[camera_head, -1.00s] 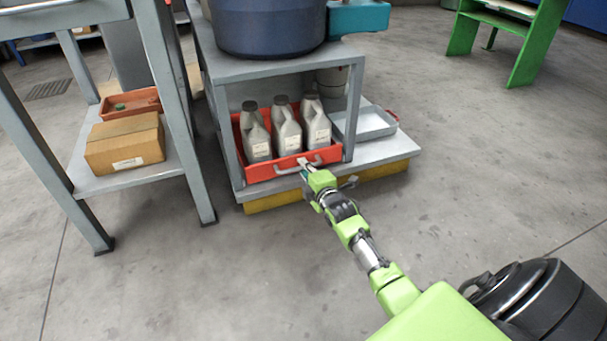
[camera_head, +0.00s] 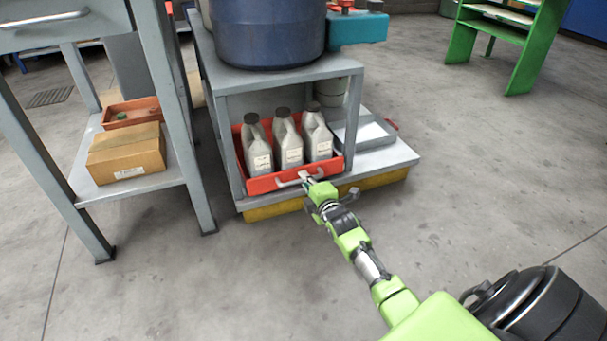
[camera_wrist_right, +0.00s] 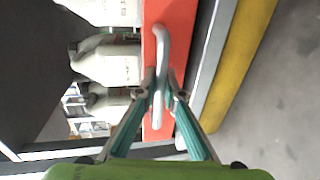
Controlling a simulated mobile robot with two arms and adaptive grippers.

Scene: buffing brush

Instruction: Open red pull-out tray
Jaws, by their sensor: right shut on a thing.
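The red pull-out tray (camera_head: 262,184) sits on the low shelf of the grey cart and holds several grey bottles (camera_head: 289,150). Its front face, with a light grey bar handle (camera_head: 290,183), is towards me. My right gripper (camera_head: 311,181) is at the handle's right part. In the right wrist view, the two teal fingers of the right gripper (camera_wrist_right: 162,92) close on the handle (camera_wrist_right: 160,60) from both sides, in front of the red tray front (camera_wrist_right: 182,28). The left gripper is not in view.
A grey table (camera_head: 88,190) with a cardboard box (camera_head: 125,155) and a reddish bin (camera_head: 130,112) stands at left. A dark blue drum (camera_head: 268,38) is on the cart top. A grey tray (camera_head: 368,131) lies right of the bottles. The floor in front is clear.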

